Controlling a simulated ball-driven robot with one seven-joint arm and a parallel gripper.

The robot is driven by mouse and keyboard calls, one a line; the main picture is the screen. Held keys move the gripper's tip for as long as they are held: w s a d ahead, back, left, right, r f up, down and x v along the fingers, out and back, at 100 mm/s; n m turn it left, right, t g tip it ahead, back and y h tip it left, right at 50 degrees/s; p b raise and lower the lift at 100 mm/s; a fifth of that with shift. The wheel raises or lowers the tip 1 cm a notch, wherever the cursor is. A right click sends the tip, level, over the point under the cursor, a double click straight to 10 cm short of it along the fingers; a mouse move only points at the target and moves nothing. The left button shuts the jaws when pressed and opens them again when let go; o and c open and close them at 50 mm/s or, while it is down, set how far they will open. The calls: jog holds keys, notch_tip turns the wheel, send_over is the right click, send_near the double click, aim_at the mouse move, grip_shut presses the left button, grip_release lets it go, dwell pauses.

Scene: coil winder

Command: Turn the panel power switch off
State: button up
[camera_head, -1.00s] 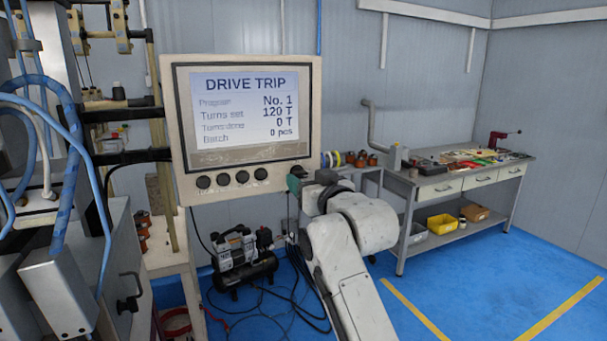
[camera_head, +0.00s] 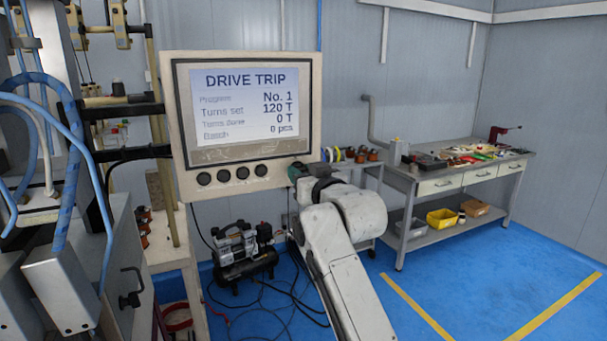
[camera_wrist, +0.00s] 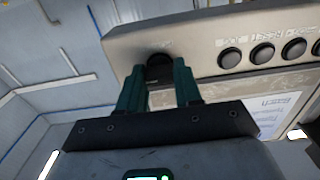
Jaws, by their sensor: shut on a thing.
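The beige control panel (camera_head: 171,125) stands in the head view, its screen (camera_head: 240,110) lit with "DRIVE TRIP", No. 1, 120 T, 0 T and 0 pcs. A row of dark round buttons (camera_head: 232,175) runs below the screen. My gripper (camera_head: 296,174) is at the panel's lower right corner and hides the switch there. In the wrist view the teal fingers of my gripper (camera_wrist: 159,76) are shut on a dark round power switch (camera_wrist: 160,60), one finger on each side. The switch's exact angle and marking cannot be read.
Dark buttons (camera_wrist: 229,58) sit beside the gripped switch. A compressor (camera_head: 243,252) with loose cables stands on the blue floor below. A grey workbench (camera_head: 440,180) with drawers and bins is at the right. Blue hoses (camera_head: 70,150) and winder parts crowd the left. Floor at right is open.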

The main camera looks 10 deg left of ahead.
jog(key=c, duration=0.4)
jog(key=shift+n+b, duration=1.3)
jog(key=shift+n, duration=7.6)
jog(key=shift+f, duration=0.1)
jog(key=o, duration=1)
